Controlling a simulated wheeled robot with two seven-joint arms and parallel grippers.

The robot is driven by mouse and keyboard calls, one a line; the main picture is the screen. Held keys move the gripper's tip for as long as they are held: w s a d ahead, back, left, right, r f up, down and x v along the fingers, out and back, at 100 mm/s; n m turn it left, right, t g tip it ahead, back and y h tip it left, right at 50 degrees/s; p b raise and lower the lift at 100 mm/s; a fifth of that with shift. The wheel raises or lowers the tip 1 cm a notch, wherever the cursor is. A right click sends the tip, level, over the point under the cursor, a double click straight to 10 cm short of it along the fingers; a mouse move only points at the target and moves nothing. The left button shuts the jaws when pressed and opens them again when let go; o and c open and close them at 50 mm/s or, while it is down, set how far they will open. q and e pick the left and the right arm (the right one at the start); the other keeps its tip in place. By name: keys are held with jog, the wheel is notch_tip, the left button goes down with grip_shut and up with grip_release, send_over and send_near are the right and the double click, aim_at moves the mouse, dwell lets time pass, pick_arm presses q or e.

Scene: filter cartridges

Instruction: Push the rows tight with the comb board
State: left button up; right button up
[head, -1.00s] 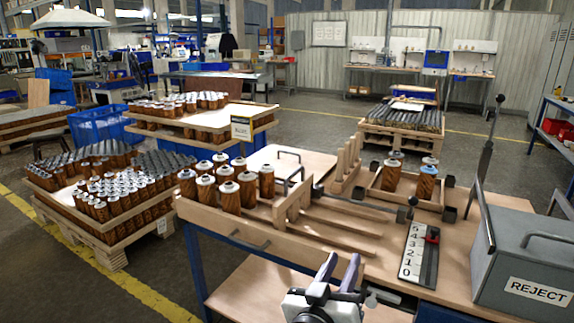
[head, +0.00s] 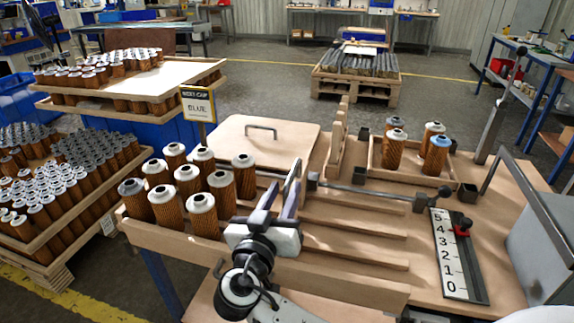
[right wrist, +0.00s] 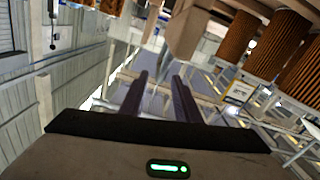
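Several orange pleated cartridges (head: 166,207) with grey or white caps stand in rows at the left end of the wooden rails (head: 345,225). My right gripper (head: 291,180) is over the rails, right of the cartridges; its fingers are apart, with nothing visible between them. The right wrist view also shows the parted fingers (right wrist: 160,78), with a pale wooden block (right wrist: 188,35) beyond them and cartridges at upper right. A toothed wooden board (head: 338,142) stands beside the small tray. Another toothed piece is mostly hidden behind my right gripper. My left gripper is out of view.
A wooden tray (head: 415,178) holds several cartridges, one blue-capped. A metal rod (head: 365,190) crosses the rails. A number scale (head: 455,255) lies at right, near a grey bin (head: 535,240). A lid with a handle (head: 262,140) lies behind the rows.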

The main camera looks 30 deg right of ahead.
aim_at(298, 162)
jog(key=p+x, duration=0.1)
jog(key=x, duration=0.7)
jog(key=shift+d, duration=0.15)
grip_shut()
